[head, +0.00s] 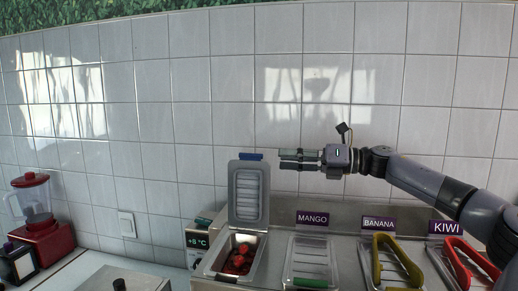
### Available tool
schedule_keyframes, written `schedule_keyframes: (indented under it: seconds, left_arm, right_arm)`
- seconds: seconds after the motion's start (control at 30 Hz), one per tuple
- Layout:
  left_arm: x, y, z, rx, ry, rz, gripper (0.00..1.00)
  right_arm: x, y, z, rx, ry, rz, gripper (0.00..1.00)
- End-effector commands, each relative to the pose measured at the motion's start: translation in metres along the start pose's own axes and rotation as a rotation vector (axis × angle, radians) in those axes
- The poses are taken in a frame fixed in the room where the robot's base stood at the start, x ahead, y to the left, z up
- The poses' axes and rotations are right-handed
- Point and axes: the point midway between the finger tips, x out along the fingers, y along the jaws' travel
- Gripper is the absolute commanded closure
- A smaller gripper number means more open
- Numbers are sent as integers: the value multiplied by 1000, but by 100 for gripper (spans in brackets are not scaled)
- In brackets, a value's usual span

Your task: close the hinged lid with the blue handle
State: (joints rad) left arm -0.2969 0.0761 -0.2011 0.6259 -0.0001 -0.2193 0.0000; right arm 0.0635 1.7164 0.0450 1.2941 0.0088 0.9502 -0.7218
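The hinged lid (246,196) with the blue handle (250,156) stands open and upright at the back of its container (262,262). The container holds red fruit (239,261), open to view. My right gripper (281,159) reaches in from the right, level with the blue handle and just to its right. Its fingers point left and lie close together, with nothing seen between them. A small gap shows between fingertips and handle in the picture; the depth between them is unclear. My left gripper is out of view.
A temperature display (198,241) is left of the open container. A red blender (40,225) stands far left. A tiled wall rises behind.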

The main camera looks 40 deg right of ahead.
Motion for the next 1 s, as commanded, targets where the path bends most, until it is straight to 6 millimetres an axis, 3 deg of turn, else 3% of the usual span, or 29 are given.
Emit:
schedule_keyframes:
  seconds: [0.7, 1.0]
  left_arm:
    - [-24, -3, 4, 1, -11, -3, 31]
    - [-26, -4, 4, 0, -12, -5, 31]
  right_arm:
    - [67, 0, -1, 1, 5, -3, 67]
    - [81, 0, -1, 1, 2, 0, 67]
